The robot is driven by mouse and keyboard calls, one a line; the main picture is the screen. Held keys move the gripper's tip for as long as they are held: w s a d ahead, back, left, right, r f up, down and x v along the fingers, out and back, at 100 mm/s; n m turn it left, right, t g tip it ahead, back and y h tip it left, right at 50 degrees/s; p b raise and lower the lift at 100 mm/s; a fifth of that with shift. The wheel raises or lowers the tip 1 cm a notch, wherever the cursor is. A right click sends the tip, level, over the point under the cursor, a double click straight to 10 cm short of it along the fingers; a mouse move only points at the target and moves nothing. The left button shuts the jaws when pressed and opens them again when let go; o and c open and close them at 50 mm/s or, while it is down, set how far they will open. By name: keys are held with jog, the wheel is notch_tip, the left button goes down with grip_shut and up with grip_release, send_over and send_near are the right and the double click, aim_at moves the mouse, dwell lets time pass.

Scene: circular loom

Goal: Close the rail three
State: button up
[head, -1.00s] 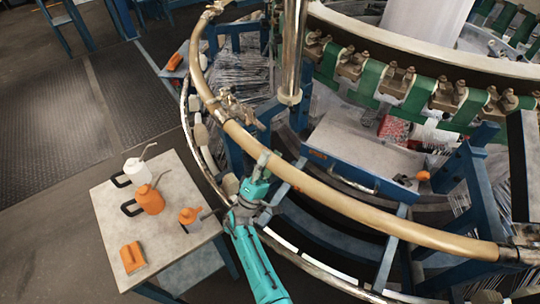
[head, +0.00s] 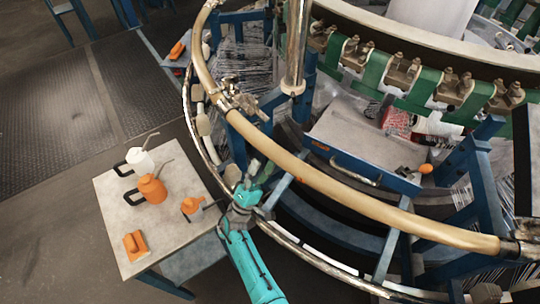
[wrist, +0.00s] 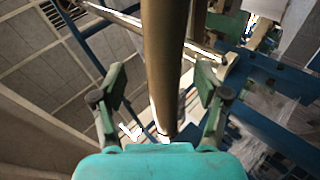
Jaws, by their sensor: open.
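A tan curved rail section (head: 350,195) runs from a metal clamp joint (head: 238,101) at upper left to a dark metal fitting (head: 512,248) at lower right. Its left end lies close against the clamp joint; I cannot tell whether it is locked there. No label shows which rail is three. My gripper (head: 256,172) is open on the near side of this section, close to its left part. In the wrist view the rail (wrist: 164,60) runs between the two open fingers (wrist: 161,92), with space on both sides. No grip on it shows.
A small table (head: 120,215) at left holds an orange can (head: 152,190), a white can (head: 139,162) and other orange things. A vertical metal post (head: 296,50) and a blue drawer (head: 365,160) stand inside the ring. Floor is clear at far left.

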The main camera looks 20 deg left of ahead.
jog(key=s+a, duration=0.3)
jog(key=s, duration=0.6)
jog(key=shift+a, duration=0.3)
jog(key=shift+s, duration=0.15)
